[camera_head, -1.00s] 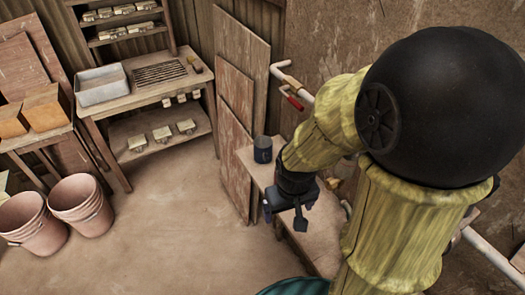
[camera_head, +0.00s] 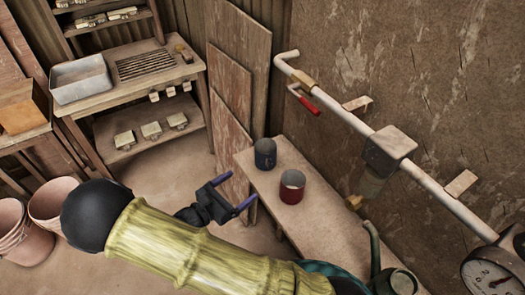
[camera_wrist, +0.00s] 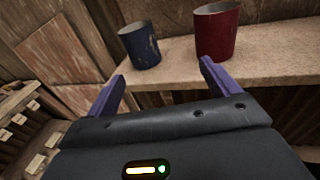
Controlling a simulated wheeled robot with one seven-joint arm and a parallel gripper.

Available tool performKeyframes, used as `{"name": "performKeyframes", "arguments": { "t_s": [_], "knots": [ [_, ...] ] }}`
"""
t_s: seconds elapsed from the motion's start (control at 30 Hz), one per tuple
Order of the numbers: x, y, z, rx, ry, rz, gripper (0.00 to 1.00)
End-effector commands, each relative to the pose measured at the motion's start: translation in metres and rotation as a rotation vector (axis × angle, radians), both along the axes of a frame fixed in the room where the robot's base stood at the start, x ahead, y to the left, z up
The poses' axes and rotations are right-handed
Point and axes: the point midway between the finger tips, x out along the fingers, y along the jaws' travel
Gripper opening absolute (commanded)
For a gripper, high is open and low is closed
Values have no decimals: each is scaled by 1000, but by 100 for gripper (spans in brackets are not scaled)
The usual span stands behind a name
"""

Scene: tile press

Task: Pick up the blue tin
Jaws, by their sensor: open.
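The blue tin (camera_head: 265,153) stands upright near the far left end of a narrow wooden bench (camera_head: 325,232). It is dark blue with worn patches, and it also shows in the wrist view (camera_wrist: 141,47), ahead of the jaws. A red tin (camera_head: 292,187) with an open top stands on the same bench, nearer and to the right; the wrist view shows it too (camera_wrist: 217,32). My gripper (camera_head: 233,192) is open and empty. It is off the bench's left edge, to the left of both tins and apart from them.
A pipe (camera_head: 340,108) with a red-handled valve (camera_head: 308,104) runs along the wall above the bench. A gauge (camera_head: 490,275) and a green watering can (camera_head: 393,280) are at the lower right. Wooden boards (camera_head: 232,90) lean behind the bench's far end.

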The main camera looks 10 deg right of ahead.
Motion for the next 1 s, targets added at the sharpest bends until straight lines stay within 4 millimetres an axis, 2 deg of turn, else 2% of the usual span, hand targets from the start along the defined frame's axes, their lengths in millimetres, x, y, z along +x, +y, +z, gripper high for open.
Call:
{"name": "performKeyframes", "arguments": {
  "t_s": [0.03,0.13,0.47,0.63,1.0],
  "knots": [
    [3,12,-3,-48,-6,55,88],
    [7,23,-2,-94,-15,110,88],
    [8,25,-1,-98,-16,117,88],
    [16,13,0,-100,-16,114,88],
    [56,-39,0,-98,-14,110,88]
  ]
}}
